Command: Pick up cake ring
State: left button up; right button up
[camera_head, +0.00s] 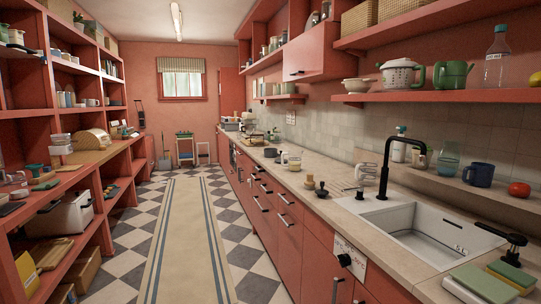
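I cannot make out a cake ring for certain anywhere in this view. Small items on the left shelving and the far counter are too small to tell apart. Neither of my grippers shows in the head view, and no arm of mine can be seen.
A clear aisle with a striped runner (180,240) leads to the far wall. The left red shelving (90,172) holds dishes, boxes and a white toaster-like appliance (62,214). The right counter (325,207) carries a white sink (425,240) with a black faucet (387,165), mugs and sponges.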

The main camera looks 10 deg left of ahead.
aim_at(268, 153)
jog(key=i+j+u, duration=0.35)
jog(key=i, duration=1)
jog(key=i+j+u, duration=0.1)
jog(key=i+u, duration=0.25)
jog(key=i, duration=1)
jog(key=i+z, duration=0.1)
jog(key=i, duration=0.75)
jog(key=i+j+z, duration=0.1)
jog(key=i, duration=0.75)
jog(key=i+j+z, duration=0.1)
jog(key=i+z, duration=0.35)
jog(key=i+j+z, duration=0.25)
jog(key=z, duration=0.2)
jog(key=i+j+z, duration=0.55)
jog(key=j+z, duration=0.35)
jog(key=l, duration=0.1)
